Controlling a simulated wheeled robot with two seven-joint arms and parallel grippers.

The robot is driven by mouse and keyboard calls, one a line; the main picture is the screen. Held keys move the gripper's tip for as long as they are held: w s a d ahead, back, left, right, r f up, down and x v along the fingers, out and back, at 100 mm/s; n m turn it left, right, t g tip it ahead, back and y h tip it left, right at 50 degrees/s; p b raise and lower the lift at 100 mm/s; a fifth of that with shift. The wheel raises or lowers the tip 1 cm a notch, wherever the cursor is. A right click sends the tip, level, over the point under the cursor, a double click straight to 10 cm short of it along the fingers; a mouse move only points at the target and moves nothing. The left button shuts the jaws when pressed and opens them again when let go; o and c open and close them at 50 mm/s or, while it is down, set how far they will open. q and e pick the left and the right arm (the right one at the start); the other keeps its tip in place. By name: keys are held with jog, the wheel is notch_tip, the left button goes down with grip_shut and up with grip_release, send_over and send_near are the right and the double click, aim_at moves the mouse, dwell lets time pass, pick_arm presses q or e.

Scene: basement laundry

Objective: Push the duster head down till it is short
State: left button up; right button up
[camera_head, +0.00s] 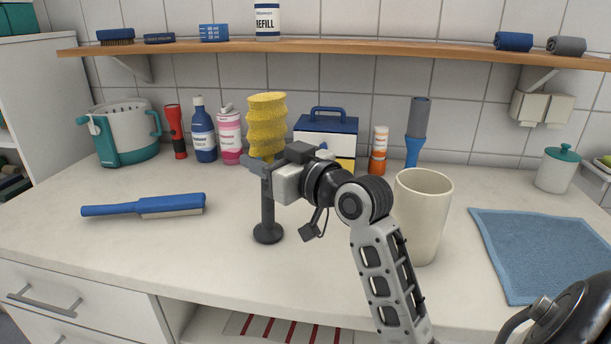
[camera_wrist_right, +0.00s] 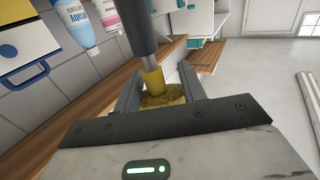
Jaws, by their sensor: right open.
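The duster stands upright on the counter in the head view. Its ribbed yellow head (camera_head: 267,122) is tall, on a dark pole (camera_head: 267,202) with a round dark foot. My right gripper (camera_head: 259,164) is at the lower end of the yellow head, at the top of the pole. In the right wrist view its open fingers (camera_wrist_right: 163,85) lie on either side of the yellow part (camera_wrist_right: 165,98), and the dark pole (camera_wrist_right: 136,28) runs to the top edge. Whether the fingers touch it I cannot tell. My left gripper is not in view.
A beige cup (camera_head: 424,215) stands right of the pole, close to my right arm. A blue brush (camera_head: 145,206) lies at left and a blue cloth (camera_head: 545,250) at right. Bottles (camera_head: 204,132) and a blue-lidded box (camera_head: 328,125) stand behind. A wooden shelf (camera_head: 350,53) hangs above.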

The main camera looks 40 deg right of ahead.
pick_arm(q)
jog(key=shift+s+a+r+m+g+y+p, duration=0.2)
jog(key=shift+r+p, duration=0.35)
jog(key=shift+p, duration=0.95)
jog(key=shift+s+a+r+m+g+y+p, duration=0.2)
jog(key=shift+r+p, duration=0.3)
jog(key=shift+p, duration=0.95)
pick_arm(e)
jog(key=s+d, duration=0.1)
jog(key=s, duration=1)
jog(key=shift+s+d, duration=0.15)
jog(key=shift+d, duration=0.15)
